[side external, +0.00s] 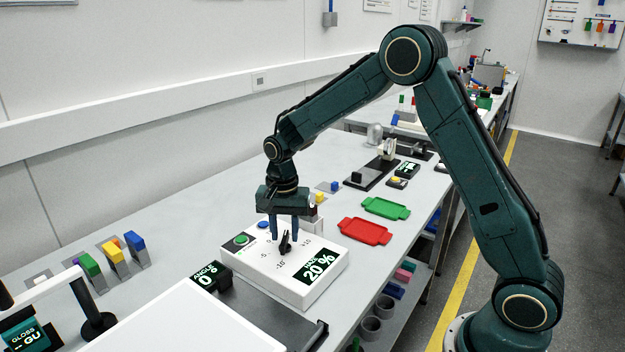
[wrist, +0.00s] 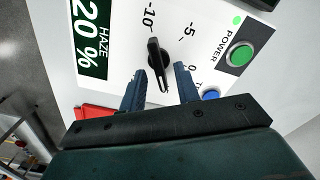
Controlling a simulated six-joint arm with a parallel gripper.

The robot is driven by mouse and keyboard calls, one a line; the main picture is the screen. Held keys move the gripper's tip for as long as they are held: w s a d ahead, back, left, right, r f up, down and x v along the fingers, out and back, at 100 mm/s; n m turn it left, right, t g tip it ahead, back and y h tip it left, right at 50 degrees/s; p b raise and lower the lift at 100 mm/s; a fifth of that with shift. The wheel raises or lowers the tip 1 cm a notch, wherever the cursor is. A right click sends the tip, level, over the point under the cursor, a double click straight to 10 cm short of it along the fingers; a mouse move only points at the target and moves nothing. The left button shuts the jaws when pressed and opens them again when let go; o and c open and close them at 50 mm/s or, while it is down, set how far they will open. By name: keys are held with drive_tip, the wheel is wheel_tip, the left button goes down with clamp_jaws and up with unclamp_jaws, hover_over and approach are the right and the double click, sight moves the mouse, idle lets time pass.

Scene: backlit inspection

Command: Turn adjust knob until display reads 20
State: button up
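The black adjust knob (side external: 285,247) stands on the sloped top of a white box (side external: 316,289), and also shows in the wrist view (wrist: 155,60). A scale around it shows -10, -5, 0 and +10. A pale line marks the knob's lower end in the wrist view. The haze display (side external: 319,268) on the box reads 20 %; it is also in the wrist view (wrist: 90,38). My gripper (side external: 285,235) points down over the knob. In the wrist view its fingers (wrist: 160,74) are apart, one on each side of the knob, with gaps visible.
A green button (side external: 241,239) and a blue button (side external: 263,225) are on the box. A second display (side external: 205,277) reads ANGLE 0°. A red tray (side external: 365,231) and a green tray (side external: 386,208) lie to the right. A white panel (side external: 185,325) is in front.

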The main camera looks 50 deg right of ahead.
sight(285, 235)
wheel_tip(285, 235, up, 13)
idle(0.6)
drive_tip(key=shift+s, duration=0.1)
drive_tip(key=s+a+r+n+t, duration=0.1)
drive_tip(key=s+r+n, duration=0.25)
drive_tip(key=s, duration=0.35)
drive_tip(key=s+r+n+t, duration=0.2)
drive_tip(key=s+r+n, duration=0.15)
drive_tip(key=s, duration=0.45)
drive_tip(key=s+f+n+t, duration=0.2)
drive_tip(key=s+n, duration=0.3)
drive_tip(key=s, duration=0.9)
drive_tip(key=shift+a+t, duration=0.3)
drive_tip(key=shift+a, duration=0.1)
